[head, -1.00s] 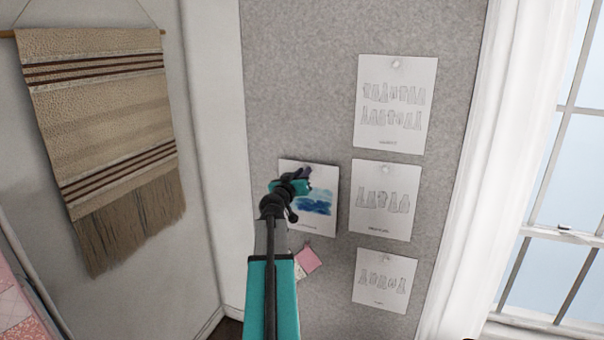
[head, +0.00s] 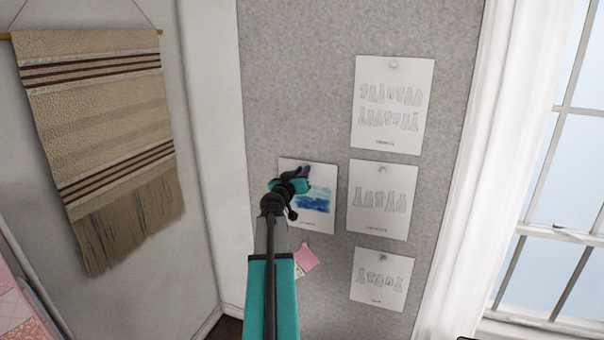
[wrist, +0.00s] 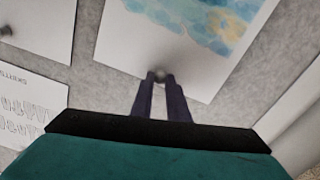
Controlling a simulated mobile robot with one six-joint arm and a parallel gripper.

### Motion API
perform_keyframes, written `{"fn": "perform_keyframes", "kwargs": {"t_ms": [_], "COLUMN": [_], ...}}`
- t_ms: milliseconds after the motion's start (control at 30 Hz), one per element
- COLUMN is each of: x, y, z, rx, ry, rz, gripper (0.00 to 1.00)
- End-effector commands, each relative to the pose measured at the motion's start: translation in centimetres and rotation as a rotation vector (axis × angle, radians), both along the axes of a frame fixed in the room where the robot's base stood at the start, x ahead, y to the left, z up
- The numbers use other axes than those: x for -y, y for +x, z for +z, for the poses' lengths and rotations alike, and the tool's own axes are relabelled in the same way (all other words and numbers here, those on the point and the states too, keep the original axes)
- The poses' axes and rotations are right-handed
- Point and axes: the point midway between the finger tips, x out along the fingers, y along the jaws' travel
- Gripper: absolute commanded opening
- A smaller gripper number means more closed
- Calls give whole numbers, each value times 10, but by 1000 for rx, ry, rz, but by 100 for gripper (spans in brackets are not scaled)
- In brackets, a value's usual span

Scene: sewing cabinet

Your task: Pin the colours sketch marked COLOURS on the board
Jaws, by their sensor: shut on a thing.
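The colours sketch (head: 316,203) is a white sheet with a blue watercolour patch. It lies close against the grey board (head: 300,90), left of the pinned sheets. Its caption is too small to read. In the wrist view the sketch (wrist: 185,45) shows blue and yellow paint, with a round grey pin (wrist: 158,74) at its edge. My gripper (wrist: 160,80) is shut at that edge, its dark fingertips around the pin. In the head view my gripper (head: 300,175) covers the sketch's upper left part. I cannot tell whether the pin is in the board.
Three pinned sheets of garment drawings stand in a column: upper (head: 392,105), middle (head: 378,200) and lower (head: 381,280). A pink swatch (head: 306,259) hangs below the sketch. A woven hanging (head: 100,130) is left, a curtain (head: 470,180) and window right. The board above the sketch is bare.

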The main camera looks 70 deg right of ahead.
Motion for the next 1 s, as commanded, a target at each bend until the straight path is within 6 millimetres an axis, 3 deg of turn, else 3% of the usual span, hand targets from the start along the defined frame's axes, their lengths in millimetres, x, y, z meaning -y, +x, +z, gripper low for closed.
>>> {"fn": "perform_keyframes", "kwargs": {"t_ms": [1000], "x": [7], "y": [-1], "z": [1], "rx": [0], "ry": [0], "rz": [-1], "gripper": [0]}}
